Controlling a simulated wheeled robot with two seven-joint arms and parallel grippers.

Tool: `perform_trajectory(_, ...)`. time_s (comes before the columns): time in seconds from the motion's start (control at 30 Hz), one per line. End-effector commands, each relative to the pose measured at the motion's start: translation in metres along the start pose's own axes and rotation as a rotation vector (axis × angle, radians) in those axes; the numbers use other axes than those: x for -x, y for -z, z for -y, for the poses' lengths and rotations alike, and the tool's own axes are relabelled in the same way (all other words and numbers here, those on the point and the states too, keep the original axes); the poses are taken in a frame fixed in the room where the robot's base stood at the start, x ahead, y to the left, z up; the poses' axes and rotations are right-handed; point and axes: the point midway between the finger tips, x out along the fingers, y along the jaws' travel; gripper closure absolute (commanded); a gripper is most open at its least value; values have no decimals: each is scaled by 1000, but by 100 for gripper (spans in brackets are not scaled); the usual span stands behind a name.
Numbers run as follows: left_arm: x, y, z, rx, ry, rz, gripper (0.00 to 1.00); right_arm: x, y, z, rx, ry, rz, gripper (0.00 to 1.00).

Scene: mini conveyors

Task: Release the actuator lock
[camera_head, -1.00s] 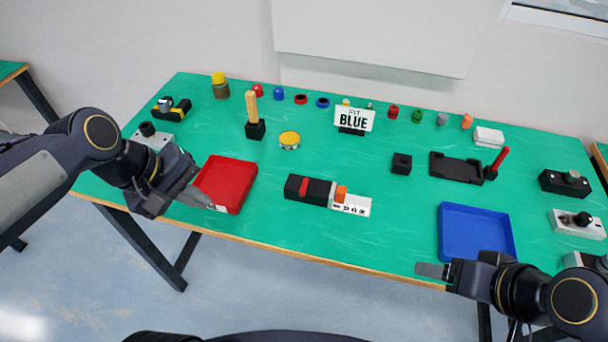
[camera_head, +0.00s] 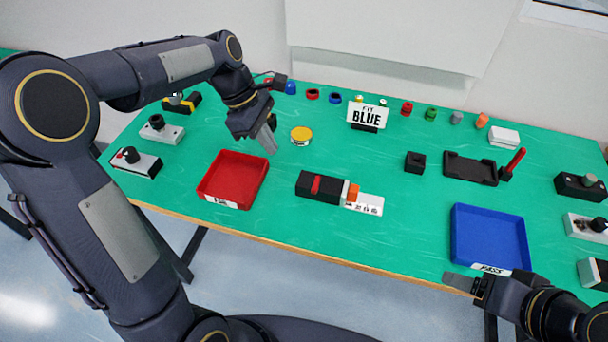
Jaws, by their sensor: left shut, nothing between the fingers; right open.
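A black block (camera_head: 317,187) with a red band on top lies at the middle of the table. A grey piece, an orange tab (camera_head: 353,193) and a white plate with dark marks (camera_head: 369,205) sit at its right end. No part is labelled as the actuator lock, so I cannot tell which it is. My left gripper (camera_head: 270,146) is shut and empty, fingers pointing down, above the table behind the red tray and left of the block. It hides the wooden-handled tool. My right gripper (camera_head: 462,283) is open and empty at the front edge, by the blue tray.
A red tray (camera_head: 204,190) is left of the block; a blue tray (camera_head: 490,267) marked PASS is at right. A yellow-topped can (camera_head: 301,135) stands beside my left gripper. A FIT BLUE sign (camera_head: 367,116) and small coloured parts line the back. Control boxes (camera_head: 160,133) stand along both sides.

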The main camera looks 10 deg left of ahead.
Motion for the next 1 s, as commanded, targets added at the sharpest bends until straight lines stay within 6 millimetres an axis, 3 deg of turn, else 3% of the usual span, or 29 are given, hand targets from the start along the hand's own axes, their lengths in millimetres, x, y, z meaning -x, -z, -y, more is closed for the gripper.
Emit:
perform_trajectory(0.17, -16, 0, 1, -1, 4, 0, 100, 0, 0, 0, 0, 0, 0, 29)
perform_trajectory(0.6, -103, -3, 1, -4, 5, 1, 100, 1, 0, 0, 0, 0, 0, 29)
perform_trajectory(0.8, -110, -30, 1, -4, 1, 0, 100, 7, 3, 3, 0, 0, 0, 29)
perform_trajectory(1.0, -114, -37, 1, -2, 1, 0, 100, 7, 4, 3, 0, 0, 0, 29)
